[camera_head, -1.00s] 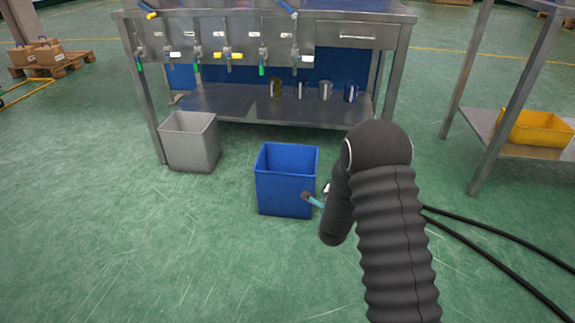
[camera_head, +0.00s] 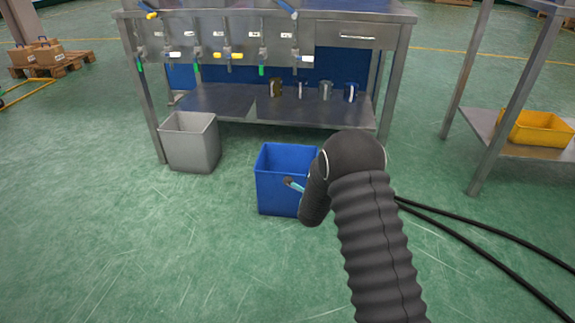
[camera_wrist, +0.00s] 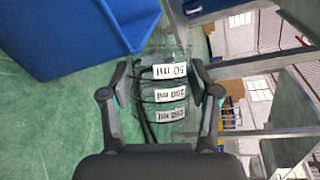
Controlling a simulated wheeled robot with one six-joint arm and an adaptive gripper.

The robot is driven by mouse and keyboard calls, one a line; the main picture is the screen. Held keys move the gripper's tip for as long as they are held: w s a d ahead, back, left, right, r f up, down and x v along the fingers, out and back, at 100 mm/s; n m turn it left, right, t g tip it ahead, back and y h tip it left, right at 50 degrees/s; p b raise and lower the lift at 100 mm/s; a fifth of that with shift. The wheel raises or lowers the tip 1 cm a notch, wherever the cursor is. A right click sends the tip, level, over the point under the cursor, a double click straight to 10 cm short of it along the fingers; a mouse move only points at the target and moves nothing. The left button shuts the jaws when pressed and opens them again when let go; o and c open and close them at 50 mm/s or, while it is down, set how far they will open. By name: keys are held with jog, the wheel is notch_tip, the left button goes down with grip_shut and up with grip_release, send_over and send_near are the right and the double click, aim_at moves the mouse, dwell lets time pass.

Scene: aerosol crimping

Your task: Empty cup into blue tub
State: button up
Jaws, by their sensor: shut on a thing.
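In the wrist view my gripper (camera_wrist: 163,72) is shut on a clear see-through cup (camera_wrist: 166,106) with white volume labels. The fingers press on its two sides. I cannot tell whether the cup holds any liquid. The blue tub (camera_head: 274,200) stands on the floor in the head view, and its wall fills the upper left of the wrist view (camera_wrist: 65,40). In the head view only a small tip of my gripper (camera_head: 293,184) shows, in front of the tub's right part. My arm hides the rest of the gripper, and I cannot make out the cup there.
A grey bin (camera_head: 190,145) stands left of the tub, with free floor between. Behind is a steel bench (camera_head: 270,30) with several valves and a lower shelf (camera_head: 225,103) bearing metal cups. A rack with a yellow tub (camera_head: 537,128) stands at the right. The front left floor is clear.

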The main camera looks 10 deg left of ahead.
jog(key=w+a+r+n+t, duration=0.1)
jog(key=w+a+r, duration=0.1)
jog(key=w+a, duration=1.4)
jog(key=shift+w+r, duration=0.2)
jog(key=shift+w, duration=0.1)
dwell(1.0)
jog(key=shift+a, duration=0.1)
jog(key=n+t, duration=0.2)
jog(key=shift+a+f+n+t, duration=0.2)
jog(key=shift+f+n+t, duration=0.1)
jog(key=shift+t, duration=0.1)
